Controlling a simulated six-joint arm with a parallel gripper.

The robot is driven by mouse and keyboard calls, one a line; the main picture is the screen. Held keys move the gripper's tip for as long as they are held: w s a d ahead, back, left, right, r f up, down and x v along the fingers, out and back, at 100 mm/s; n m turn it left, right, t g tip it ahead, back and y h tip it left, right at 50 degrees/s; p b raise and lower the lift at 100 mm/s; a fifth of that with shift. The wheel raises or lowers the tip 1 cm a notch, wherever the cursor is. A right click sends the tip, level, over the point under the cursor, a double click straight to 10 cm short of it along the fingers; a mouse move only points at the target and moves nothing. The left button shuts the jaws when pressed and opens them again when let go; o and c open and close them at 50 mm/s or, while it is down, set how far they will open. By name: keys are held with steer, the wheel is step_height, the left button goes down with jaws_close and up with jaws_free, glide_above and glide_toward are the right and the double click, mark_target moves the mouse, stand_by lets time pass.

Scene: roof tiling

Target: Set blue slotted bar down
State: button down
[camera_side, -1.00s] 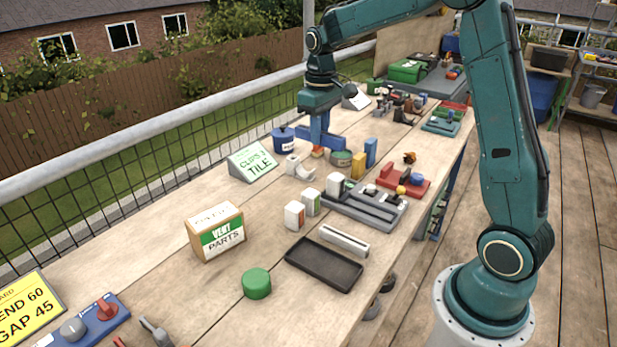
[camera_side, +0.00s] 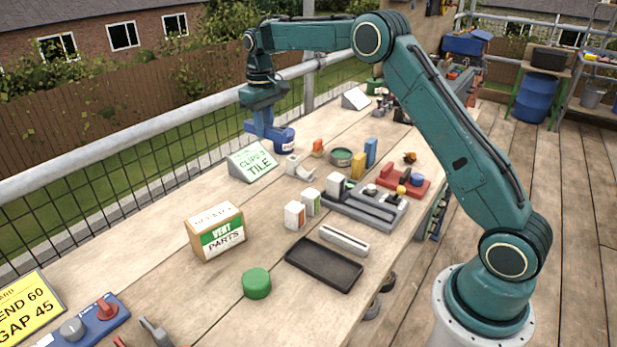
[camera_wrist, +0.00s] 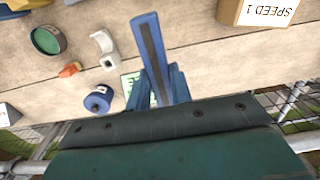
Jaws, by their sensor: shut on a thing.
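My gripper (camera_side: 262,118) is shut on the blue slotted bar (camera_wrist: 149,45) and holds it in the air near the far railing side of the bench. In the wrist view the bar is long and blue with a dark grey slot along it, and it sticks out past my blue fingers (camera_wrist: 157,88). In the side view the bar (camera_side: 250,128) is partly hidden by the gripper. It appears above and behind the green-and-white tile sign (camera_side: 252,161), beside the blue can (camera_side: 285,140).
An orange block (camera_side: 317,148), a white curved part (camera_side: 297,167) and a round green tin (camera_side: 341,157) stand near. A vent parts box (camera_side: 215,231), black tray (camera_side: 323,264) and green round lid (camera_side: 256,283) lie closer. Bare wood lies between them.

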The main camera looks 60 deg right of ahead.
steer(key=shift+w, duration=0.1)
glide_above(270, 199)
step_height(270, 199, down, 16)
steer(key=shift+a+r, duration=0.1)
stand_by(0.6)
steer(key=shift+f, duration=2.1)
steer(key=shift+f, duration=0.1)
steer(key=c, duration=1.3)
jaws_free()
steer(key=shift+o, duration=0.2)
